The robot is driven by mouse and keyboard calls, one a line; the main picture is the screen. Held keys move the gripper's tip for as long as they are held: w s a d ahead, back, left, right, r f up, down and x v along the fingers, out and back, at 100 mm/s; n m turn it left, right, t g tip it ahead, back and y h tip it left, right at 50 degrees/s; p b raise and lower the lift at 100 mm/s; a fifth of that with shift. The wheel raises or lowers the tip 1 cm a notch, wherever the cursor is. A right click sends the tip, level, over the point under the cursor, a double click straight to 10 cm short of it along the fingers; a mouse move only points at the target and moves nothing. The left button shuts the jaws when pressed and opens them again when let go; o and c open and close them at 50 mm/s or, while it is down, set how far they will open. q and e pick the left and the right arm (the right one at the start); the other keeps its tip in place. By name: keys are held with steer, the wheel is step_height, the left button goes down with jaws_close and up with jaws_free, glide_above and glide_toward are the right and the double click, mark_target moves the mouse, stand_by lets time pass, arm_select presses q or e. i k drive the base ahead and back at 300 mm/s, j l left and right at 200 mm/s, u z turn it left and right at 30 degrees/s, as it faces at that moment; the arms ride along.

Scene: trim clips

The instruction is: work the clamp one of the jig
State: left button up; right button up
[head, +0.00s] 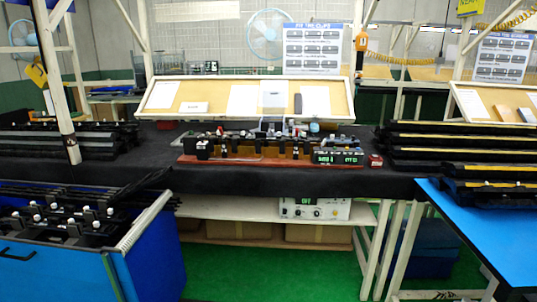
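The jig (262,161) stands on the black-covered bench in the middle of the head view. It has a long reddish-brown base with dark upright blocks and small fittings along its top. Several clamp-like parts show along it, but they are too small to tell which is clamp one or whether any is open or closed. A dark box with green lit readouts (338,157) sits at the jig's right front. A small red box (375,161) is just right of it. Neither of my grippers is in view.
Black trim parts are stacked on the bench at left (60,142) and right (450,152). A blue bin (145,255) with black parts stands front left. A blue-topped table (490,235) stands front right. The green floor (265,270) between them is clear.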

mark_target(219, 128)
steer(key=i+j, duration=0.15)
steer(key=i, duration=0.3)
steer(key=i+j, duration=0.15)
steer(key=i, duration=0.3)
steer(key=i+j, duration=0.15)
steer(key=i, duration=0.3)
